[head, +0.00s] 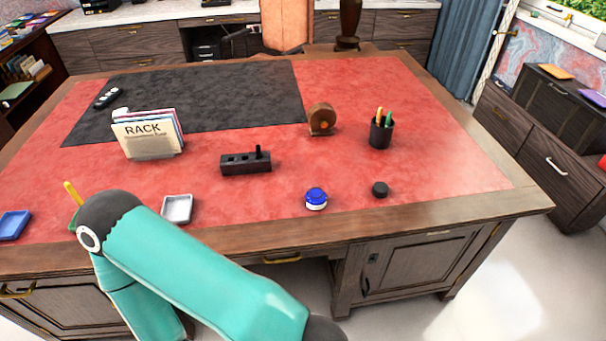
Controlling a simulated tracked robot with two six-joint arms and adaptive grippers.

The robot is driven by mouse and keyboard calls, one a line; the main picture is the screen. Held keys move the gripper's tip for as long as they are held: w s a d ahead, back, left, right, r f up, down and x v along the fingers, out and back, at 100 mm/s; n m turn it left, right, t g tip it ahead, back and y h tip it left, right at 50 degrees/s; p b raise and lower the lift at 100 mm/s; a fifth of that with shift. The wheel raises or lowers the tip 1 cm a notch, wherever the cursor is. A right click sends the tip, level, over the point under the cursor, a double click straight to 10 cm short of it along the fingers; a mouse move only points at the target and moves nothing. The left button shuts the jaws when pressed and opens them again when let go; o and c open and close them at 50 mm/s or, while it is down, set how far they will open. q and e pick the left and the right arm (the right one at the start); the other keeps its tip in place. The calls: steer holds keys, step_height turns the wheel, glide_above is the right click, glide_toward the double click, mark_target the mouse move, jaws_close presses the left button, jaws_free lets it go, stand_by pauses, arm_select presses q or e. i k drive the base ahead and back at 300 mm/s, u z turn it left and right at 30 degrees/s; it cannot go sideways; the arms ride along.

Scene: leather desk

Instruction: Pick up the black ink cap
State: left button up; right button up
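The black ink cap (380,189) is a small dark, round, short cylinder. It lies on the red leather near the front right of the desk, apart from other things. A small jar with a blue top (316,198) and a white lower part stands to its left. A teal arm of mine crosses the lower left of the head view, with its dark joint over the desk's front left edge. Neither gripper shows in this view. Nothing touches the cap.
A black pen cup (381,133) stands behind the cap; a round brown object (322,119) is farther back. A dark block with a peg (246,162), a white tray (177,209), a blue tray (13,225) and a card rack (149,139) are left. Red leather right of the cap is clear.

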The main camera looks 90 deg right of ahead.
mark_target(380, 189)
steer(key=z, duration=0.8)
steer(key=k, duration=0.65)
steer(key=z, duration=1.5)
steer(key=i, duration=0.4)
steer(key=u, duration=0.25)
steer(key=k, duration=0.7)
steer(key=z, duration=0.15)
steer(key=i, duration=0.6)
